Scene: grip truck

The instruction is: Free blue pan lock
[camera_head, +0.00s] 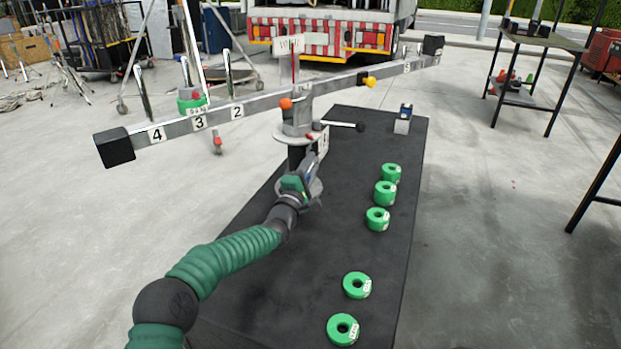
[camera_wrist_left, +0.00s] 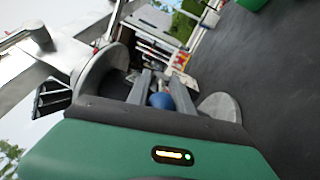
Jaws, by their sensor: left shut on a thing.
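The blue pan lock shows as a round blue knob (camera_wrist_left: 160,100) between the fingers of my left gripper (camera_wrist_left: 163,88) in the left wrist view. In the head view my left gripper (camera_head: 312,166) is at the central post of the balance, just below the beam, and it hides the blue knob. The gripper is shut on the knob. The long grey beam (camera_head: 262,103) carries number labels and tilts up to the right. An orange knob (camera_head: 286,104) and a yellow knob (camera_head: 369,81) sit on it. My right gripper is not in view.
Several green ring weights (camera_head: 377,219) lie along the right of the black table (camera_head: 290,270). A small block (camera_head: 403,121) stands at its far end.

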